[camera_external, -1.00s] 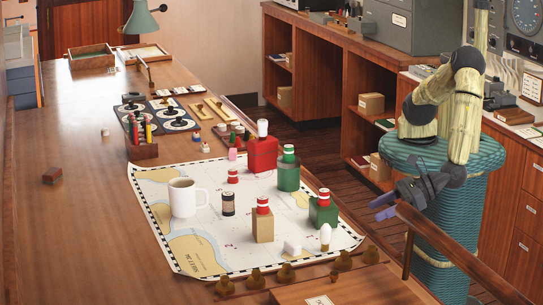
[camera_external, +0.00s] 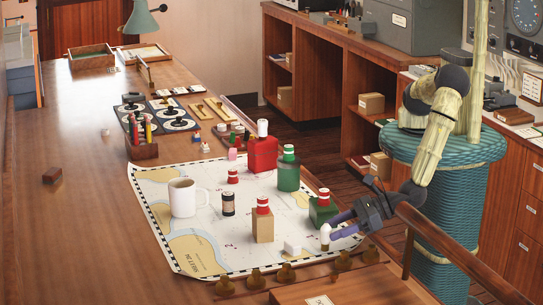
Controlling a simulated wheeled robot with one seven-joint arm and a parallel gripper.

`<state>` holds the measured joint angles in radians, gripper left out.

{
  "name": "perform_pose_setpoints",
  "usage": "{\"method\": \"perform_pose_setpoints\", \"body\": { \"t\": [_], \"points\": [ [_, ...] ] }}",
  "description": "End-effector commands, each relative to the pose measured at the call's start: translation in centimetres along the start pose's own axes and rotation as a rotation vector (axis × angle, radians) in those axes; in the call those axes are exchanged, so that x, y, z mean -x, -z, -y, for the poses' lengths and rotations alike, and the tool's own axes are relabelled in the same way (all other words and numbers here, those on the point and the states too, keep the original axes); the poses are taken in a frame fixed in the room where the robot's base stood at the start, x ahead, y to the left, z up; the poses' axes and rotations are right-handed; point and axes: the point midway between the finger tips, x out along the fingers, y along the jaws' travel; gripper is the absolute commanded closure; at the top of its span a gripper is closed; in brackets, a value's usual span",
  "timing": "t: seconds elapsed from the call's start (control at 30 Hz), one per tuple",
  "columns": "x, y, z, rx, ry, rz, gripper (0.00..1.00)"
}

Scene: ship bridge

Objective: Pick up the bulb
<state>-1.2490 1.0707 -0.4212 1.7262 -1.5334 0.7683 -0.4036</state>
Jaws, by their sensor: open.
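The bulb (camera_external: 325,236), small and white with a tan lower end, stands upright near the right edge of the chart (camera_external: 200,240) on the table. My gripper (camera_external: 332,228) is open, with its purple fingers reaching in from the right. The fingertips are right at the bulb, which shows at their left end. I cannot tell whether they touch it or whether it is between them.
A green block with a red-capped top (camera_external: 322,211) stands just behind the bulb. Brass knobs (camera_external: 342,261) line the front edge. A wooden rail (camera_external: 440,245) runs below my arm.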

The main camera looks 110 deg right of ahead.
Motion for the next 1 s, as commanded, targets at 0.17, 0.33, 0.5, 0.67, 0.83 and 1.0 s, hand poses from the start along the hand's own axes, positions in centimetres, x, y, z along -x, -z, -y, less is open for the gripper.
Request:
{"method": "perform_pose_setpoints", "body": {
  "t": [0.17,0.33,0.5,0.67,0.83,1.0],
  "points": [
    [-0.2,0.0,0.0,0.0,-0.001,0.0,0.49],
    [-0.2,0.0,0.0,0.0,-0.001,0.0,0.49],
    [-1.5,-0.3,-0.1,0.001,0.002,0.0,0.49],
    [-3.8,-0.3,-0.3,0.002,0.002,0.0,0.49],
    [-5.3,-0.2,-0.3,0.0,0.0,-0.001,0.49],
    [-5.4,-0.1,-0.4,-0.001,-0.002,0.0,0.49]
  ]
}}
